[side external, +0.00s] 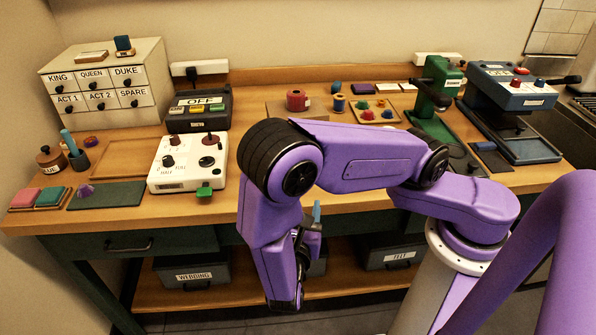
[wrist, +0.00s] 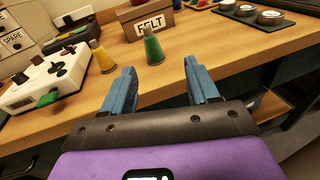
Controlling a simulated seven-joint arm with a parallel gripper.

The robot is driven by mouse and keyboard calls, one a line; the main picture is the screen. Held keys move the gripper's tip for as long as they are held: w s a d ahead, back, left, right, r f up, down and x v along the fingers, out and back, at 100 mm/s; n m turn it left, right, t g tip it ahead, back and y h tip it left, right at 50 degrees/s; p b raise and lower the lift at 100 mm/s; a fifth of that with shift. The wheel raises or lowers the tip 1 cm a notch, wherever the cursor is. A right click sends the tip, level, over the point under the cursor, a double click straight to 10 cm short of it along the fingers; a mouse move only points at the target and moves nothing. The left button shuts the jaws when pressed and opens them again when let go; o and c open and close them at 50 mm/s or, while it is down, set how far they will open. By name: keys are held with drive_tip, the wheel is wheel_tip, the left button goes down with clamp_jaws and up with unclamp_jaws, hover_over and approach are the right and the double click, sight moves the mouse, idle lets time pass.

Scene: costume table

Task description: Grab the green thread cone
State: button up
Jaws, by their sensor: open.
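The green thread cone (wrist: 153,48) stands upright on the wooden table in the wrist view, near the middle and in front of a cardboard-brown box labelled FELT. A yellow cone (wrist: 102,58) stands to its left. My gripper (wrist: 159,78) is open and empty, with its two blue fingers apart. The green cone shows beyond and between the fingertips, with a gap to them. In the side external view my gripper (side external: 311,228) hangs low near the table's front edge, and my arm hides the cones.
The FELT box (wrist: 149,24) is close behind the green cone. A white control box (side external: 188,162) with knobs lies left of the cones. A tray with round metal pieces (wrist: 252,13) is at the back right. Bare tabletop (wrist: 230,50) lies right of the green cone.

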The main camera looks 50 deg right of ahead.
drive_tip(key=shift+n+t, duration=0.7)
drive_tip(key=shift+t, duration=0.1)
drive_tip(key=x, duration=1.1)
drive_tip(key=f+x, duration=0.1)
drive_tip(key=x, duration=0.4)
drive_tip(key=shift+w, duration=0.6)
drive_tip(key=shift+c, duration=0.2)
drive_tip(key=c, duration=1)
